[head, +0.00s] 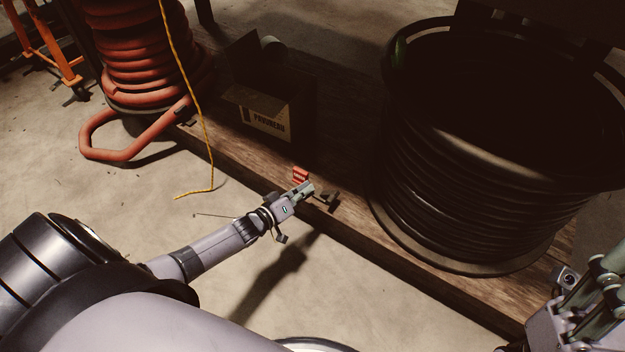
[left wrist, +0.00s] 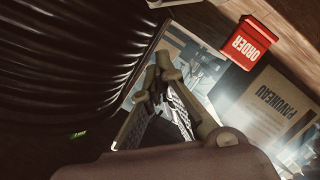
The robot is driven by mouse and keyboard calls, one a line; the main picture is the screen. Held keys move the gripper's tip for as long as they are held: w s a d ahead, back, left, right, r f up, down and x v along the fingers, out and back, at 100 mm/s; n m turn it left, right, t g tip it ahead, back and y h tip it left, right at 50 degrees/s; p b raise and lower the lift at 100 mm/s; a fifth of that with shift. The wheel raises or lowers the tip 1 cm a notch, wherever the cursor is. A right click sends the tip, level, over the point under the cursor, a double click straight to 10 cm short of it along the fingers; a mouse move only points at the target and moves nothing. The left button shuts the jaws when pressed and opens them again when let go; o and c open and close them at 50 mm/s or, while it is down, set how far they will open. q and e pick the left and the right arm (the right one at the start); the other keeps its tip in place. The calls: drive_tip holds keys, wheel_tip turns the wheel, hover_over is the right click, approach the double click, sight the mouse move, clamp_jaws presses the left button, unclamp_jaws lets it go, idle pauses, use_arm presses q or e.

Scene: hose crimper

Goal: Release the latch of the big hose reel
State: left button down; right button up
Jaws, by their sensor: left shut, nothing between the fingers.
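The big hose reel (head: 480,150) stands at the right of the wooden platform, wound with dark hose. Its dark coils also fill the left of the left wrist view (left wrist: 70,60). My left gripper (head: 306,187) is shut and empty, above the platform's front edge and left of the reel. Its closed fingers show in the left wrist view (left wrist: 160,78). A small dark metal piece (head: 329,199) sits just right of the fingertips at the platform edge; I cannot tell whether it is the latch or whether they touch. My right gripper (head: 597,283) is partly cut off at the lower right.
A red block (head: 300,174) marked ORDER (left wrist: 248,43) is close behind the left gripper. A cardboard box (head: 265,115) stands farther back on the platform (head: 390,255). A red hose coil (head: 140,60) and a hanging yellow cord (head: 205,130) are at left. The front floor is clear.

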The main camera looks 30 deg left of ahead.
use_arm(q)
drive_tip(key=p+v, duration=0.2)
drive_tip(key=v, duration=0.4)
drive_tip(key=shift+s+r, duration=0.2)
drive_tip(key=shift+r, duration=0.15)
drive_tip(key=shift+d, duration=0.1)
